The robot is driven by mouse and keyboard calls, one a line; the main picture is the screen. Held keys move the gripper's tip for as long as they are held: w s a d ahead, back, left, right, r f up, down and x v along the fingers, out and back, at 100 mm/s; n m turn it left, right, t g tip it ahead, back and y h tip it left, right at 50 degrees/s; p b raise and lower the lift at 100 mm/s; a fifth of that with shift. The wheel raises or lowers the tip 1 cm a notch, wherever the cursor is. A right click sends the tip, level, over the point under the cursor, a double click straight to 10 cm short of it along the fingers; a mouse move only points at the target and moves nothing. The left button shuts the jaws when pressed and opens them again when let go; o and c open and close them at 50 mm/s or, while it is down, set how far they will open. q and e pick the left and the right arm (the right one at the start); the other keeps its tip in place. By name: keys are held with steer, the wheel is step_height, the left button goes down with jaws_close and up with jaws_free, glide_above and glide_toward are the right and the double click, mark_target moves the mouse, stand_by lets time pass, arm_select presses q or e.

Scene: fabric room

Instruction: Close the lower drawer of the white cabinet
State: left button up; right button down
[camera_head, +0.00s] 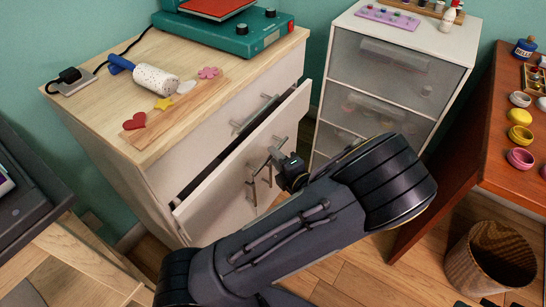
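The white cabinet (210,137) with a light wood top stands left of centre. Its upper drawer front, with a metal handle (258,113), sits flush. Below it, the lower drawer (215,190) is pulled out a little, with a dark gap along its top edge. My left gripper (268,164) is at the right part of this drawer's front, close by its metal handle. Fingers and handle overlap in the picture, so I cannot tell whether they touch or how wide the fingers are. My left arm hides the lower right of the drawer front. My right gripper is not in view.
A white unit with translucent drawers (386,77) stands to the right behind my arm. A board, roller and teal machine (222,36) lie on the cabinet top.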

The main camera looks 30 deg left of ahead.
arm_select(q)
steer(key=shift+x, duration=1.25)
jaws_close()
